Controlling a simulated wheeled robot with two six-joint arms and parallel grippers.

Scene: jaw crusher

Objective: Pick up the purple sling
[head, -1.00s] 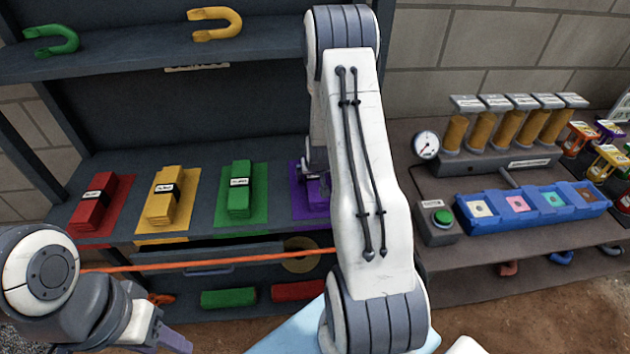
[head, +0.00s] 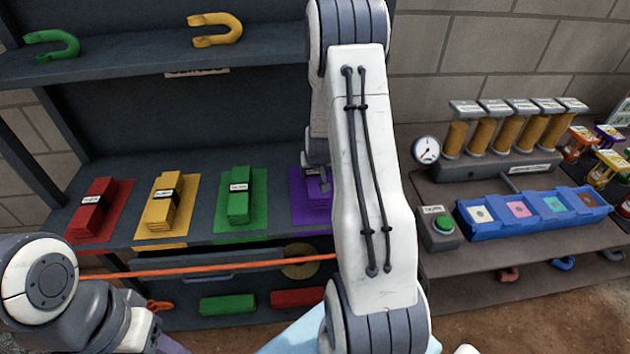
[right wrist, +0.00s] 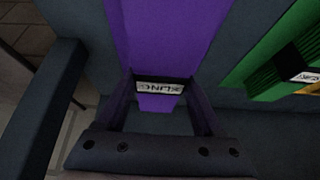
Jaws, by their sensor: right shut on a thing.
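The purple sling (head: 318,186) is a folded stack with a black and white label, at the right end of the sling row on the shelf. My right arm covers part of it in the head view. In the right wrist view the sling (right wrist: 159,100) lies between the two dark fingers of my right gripper (right wrist: 161,108), which is shut on it around the label. A purple mat (right wrist: 170,35) shows beyond it; I cannot tell whether the sling touches it. My left gripper (head: 165,345) is at the bottom left of the head view, mostly cut off.
Green (head: 239,195), yellow (head: 164,205) and red (head: 95,208) slings lie on matching mats to the left. An upper shelf (head: 150,58) holds shackles. A bench with a blue tray (head: 480,231) stands at right. An orange cord (head: 210,268) crosses below the shelf.

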